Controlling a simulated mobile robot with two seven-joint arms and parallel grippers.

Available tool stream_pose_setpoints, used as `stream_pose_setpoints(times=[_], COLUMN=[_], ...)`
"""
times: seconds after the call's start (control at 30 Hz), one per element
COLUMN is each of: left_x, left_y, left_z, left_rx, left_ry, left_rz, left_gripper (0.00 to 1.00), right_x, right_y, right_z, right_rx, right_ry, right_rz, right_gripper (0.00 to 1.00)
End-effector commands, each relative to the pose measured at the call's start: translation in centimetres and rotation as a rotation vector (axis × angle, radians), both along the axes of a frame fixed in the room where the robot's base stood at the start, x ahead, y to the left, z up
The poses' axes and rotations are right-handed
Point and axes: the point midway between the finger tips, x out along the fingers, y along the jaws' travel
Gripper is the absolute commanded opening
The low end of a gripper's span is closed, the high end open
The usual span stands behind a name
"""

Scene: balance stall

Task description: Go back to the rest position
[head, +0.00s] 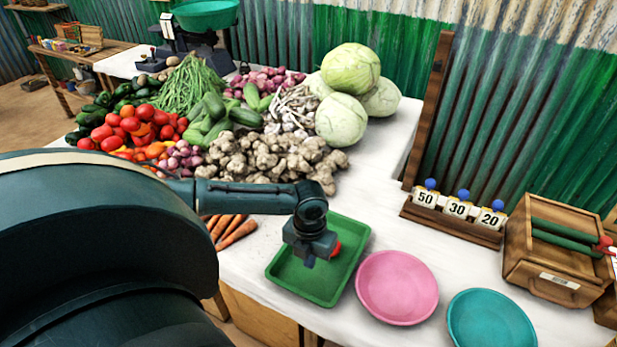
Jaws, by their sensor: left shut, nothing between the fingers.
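My left arm reaches in from the left, and my left gripper (308,258) hangs over the green tray (347,268). The gripper is shut and holds nothing. A red, rounded thing (337,249), perhaps a tomato, shows in the tray just behind and right of the gripper. The gripper hides most of it, and I cannot tell whether they touch. My right gripper is not in view.
A pink plate (397,287) and a teal plate (491,319) are right of the tray. Weights marked 50, 30 and 20 stand in a wooden rack (452,224) near a wooden box (553,257). Piled vegetables (262,157) and cabbages (341,120) fill the back left.

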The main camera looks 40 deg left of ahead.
Motion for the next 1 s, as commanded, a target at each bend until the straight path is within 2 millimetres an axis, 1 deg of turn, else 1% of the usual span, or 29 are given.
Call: stream_pose_setpoints(times=[0.03,0.1,0.2,0.3,0.5,0.63,0.7,0.77,0.87,0.9,0.97,1.0], left_x=[0.0,0.1,0.0,0.1,0.0,0.0,0.0,-0.1,-0.2,-0.3,-0.5,-0.8], left_y=[0.0,0.0,0.0,0.0,0.0,0.0,-0.4,-1.4,-4.7,-6.6,-9.6,-11.6], left_z=[1.2,2.6,4.2,5.3,6.1,6.1,5.8,5.2,3.3,2.4,1.1,0.4], left_rx=[0.001,0.001,0.0,0.0,0.0,0.0,-0.008,-0.027,-0.104,-0.154,-0.245,-0.313], left_ry=[-0.004,-0.004,-0.002,-0.001,0.002,0.001,-0.003,-0.018,-0.067,-0.089,-0.122,-0.138], left_rz=[-0.002,-0.001,-0.002,-0.001,0.0,0.0,0.012,0.046,0.177,0.26,0.414,0.528], left_gripper=[0.0,0.0,0.0,0.0,0.0,0.0,0.0,0.0,0.0,0.0,0.0,0.0], right_x=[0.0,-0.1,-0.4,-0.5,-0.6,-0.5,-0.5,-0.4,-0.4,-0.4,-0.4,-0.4], right_y=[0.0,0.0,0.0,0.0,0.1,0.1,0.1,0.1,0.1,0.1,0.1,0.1], right_z=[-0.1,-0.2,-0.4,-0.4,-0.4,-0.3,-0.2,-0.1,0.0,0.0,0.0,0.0], right_rx=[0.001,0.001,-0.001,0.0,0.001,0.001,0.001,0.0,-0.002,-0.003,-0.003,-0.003], right_ry=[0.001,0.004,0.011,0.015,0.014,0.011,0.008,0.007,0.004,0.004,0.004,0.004], right_rz=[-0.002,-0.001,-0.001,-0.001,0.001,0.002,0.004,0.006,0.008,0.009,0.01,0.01], right_gripper=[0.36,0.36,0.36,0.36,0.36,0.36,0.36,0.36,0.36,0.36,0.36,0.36])
